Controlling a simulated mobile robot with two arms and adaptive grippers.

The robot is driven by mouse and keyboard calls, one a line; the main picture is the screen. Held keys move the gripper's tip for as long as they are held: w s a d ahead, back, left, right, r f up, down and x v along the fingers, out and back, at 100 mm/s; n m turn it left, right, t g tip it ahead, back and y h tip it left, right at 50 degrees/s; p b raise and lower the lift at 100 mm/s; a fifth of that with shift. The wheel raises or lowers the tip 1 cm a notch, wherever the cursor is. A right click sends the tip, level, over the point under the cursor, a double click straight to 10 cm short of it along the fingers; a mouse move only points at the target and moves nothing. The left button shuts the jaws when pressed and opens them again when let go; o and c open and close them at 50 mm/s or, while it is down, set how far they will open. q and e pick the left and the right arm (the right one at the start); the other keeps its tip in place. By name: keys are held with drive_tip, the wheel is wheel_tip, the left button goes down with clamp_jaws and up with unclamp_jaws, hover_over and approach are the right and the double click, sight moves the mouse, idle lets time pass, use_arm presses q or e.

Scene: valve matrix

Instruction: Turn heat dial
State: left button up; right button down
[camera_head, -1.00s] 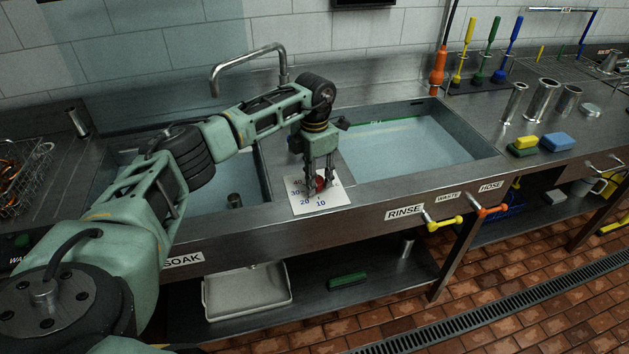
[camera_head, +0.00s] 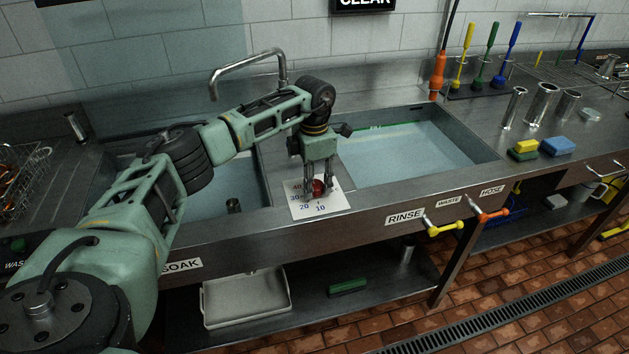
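The plate lies on the steel rim between the two sinks. My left gripper (camera_head: 318,192) points down over the plate with one finger on each side of the red knob. The fingers look spread around it; I cannot tell whether they touch it. The fingers hide part of the knob and some numbers. My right gripper is not in view.
The soak sink (camera_head: 222,205) is at left and the water-filled rinse sink (camera_head: 410,145) at right. A curved faucet (camera_head: 248,68) stands behind. Yellow (camera_head: 447,229) and orange (camera_head: 489,213) valve handles stick out from the front. Brushes, cups and sponges stand at right.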

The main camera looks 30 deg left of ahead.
use_arm(q)
drive_tip(key=shift+o, duration=1.4)
drive_tip(key=shift+w+a+r, duration=0.1)
drive_tip(key=shift+w+a, duration=0.05)
drive_tip(key=shift+a, duration=0.15)
drive_tip(key=shift+d, duration=0.1)
drive_tip(key=shift+d+r, duration=0.1)
drive_tip(key=shift+r, duration=0.1)
wheel_tip(320, 180, up, 12)
drive_tip(key=shift+f, duration=0.25)
